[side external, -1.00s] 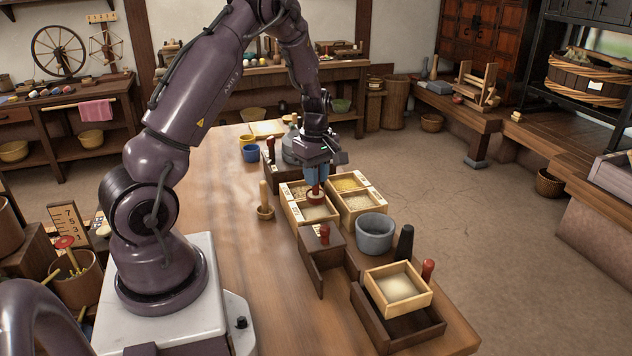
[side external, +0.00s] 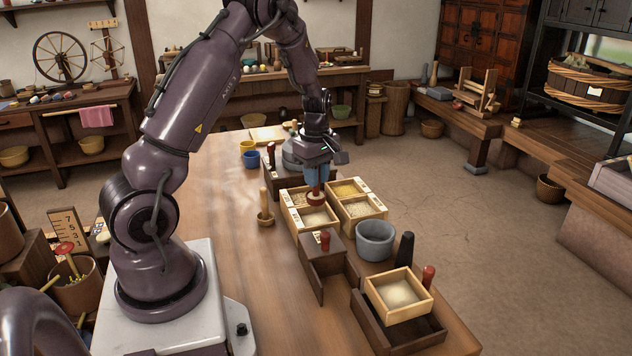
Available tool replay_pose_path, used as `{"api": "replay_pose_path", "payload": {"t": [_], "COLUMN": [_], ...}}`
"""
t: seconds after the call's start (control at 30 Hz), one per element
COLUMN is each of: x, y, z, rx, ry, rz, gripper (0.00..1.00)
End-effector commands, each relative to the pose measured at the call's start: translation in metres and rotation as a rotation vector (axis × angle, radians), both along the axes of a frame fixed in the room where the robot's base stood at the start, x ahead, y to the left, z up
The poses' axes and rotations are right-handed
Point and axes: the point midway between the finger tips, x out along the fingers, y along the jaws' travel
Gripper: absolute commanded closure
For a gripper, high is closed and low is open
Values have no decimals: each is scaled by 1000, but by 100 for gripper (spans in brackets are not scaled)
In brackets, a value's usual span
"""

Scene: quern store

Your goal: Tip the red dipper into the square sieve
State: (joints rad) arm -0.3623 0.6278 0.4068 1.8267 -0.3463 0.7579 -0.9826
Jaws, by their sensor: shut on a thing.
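My gripper (side external: 317,174) is shut on the red dipper (side external: 316,193), which hangs roughly upright below the blue fingers. The dipper's lower end is at the left part of a pale wooden box (side external: 346,228) with several compartments of grain or meal. I cannot tell whether it touches the contents. A square pale wooden frame (side external: 373,294), which looks like the square sieve, sits over a dark tray (side external: 424,337) at the front right. Pale meal lies inside the frame. The sieve is well apart from the dipper, nearer the camera.
A wooden pestle-like tool (side external: 266,207) stands at left. The table's left part is clear.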

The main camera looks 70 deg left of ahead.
Motion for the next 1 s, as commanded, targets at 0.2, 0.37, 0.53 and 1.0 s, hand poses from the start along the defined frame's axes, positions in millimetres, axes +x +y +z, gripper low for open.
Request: {"api": "replay_pose_path", "payload": {"t": [0.2,0.37,0.53,1.0], "x": [24,58,80,82], "y": [-33,-98,-179,-286], "z": [2,4,6,9], "rx": [-4,-14,-20,-1], "ry": [-8,-14,-14,-4], "rz": [-98,-295,-560,-1036], "gripper": [100,100,100,100]}}
